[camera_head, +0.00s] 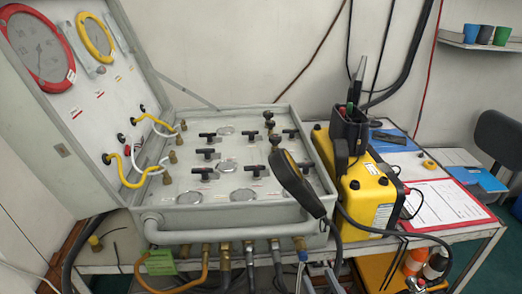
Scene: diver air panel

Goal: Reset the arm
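I cannot make out either gripper or any arm of mine in the head view. The grey air panel (160,217) stands on a table with its lid (50,115) open at the left. Its sloping face carries several black T-handled valves (204,173) and round dials. A red-rimmed gauge (37,48) and a yellow-rimmed gauge (95,37) sit in the lid. A black handheld piece (297,183) with a cable lies slanted over the panel's right front part. No gripper is seen touching anything.
A yellow case (368,200) with a black holder (349,128) stands right of the panel. A red-edged clipboard (443,203) and blue items (480,179) lie farther right. Hoses (205,262) hang along the panel's front. Cups (486,34) stand on a wall shelf.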

